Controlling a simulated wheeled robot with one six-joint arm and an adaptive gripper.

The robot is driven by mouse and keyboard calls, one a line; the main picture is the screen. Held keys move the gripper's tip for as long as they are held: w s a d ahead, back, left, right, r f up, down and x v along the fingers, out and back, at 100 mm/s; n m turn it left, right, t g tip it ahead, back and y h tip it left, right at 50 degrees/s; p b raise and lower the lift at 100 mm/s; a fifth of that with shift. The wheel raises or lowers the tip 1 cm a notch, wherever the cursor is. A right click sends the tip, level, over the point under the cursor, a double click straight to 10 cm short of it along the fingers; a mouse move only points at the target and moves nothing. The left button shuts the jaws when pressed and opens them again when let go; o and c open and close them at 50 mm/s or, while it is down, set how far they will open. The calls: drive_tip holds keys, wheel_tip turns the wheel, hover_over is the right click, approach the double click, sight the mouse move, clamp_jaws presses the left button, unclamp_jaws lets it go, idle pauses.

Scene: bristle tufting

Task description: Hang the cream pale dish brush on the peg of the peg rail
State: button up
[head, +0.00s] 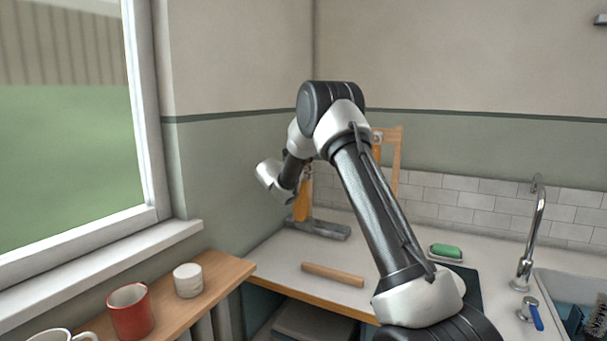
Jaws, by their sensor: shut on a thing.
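My arm reaches over the counter towards the back left corner in the head view. Its last links end near an upright orange piece (301,207), which stands at the left end of a grey bar (325,230) on the counter. I cannot tell whether the arm touches the orange piece. My gripper's fingers are hidden behind my wrist, and so is whatever is between them. I cannot make out the cream pale dish brush. An upright wooden frame (397,160) stands behind my arm, partly covered by it; it may be part of the peg rail. No peg shows clearly.
A wooden bar (333,275) lies near the counter's front edge. A green sponge (446,251) sits on a dish, right of my arm. A tap (536,235) and sink (590,285) are at the right. A red mug (130,311) and white cup (188,281) stand on the left shelf.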

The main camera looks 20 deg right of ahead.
drive_tip(key=x, duration=0.9)
idle(0.5)
drive_tip(key=shift+d, duration=0.15)
idle(0.4)
drive_tip(key=o, duration=1.2)
drive_tip(key=shift+s+r, duration=0.1)
drive_tip(key=shift+v, duration=3.45)
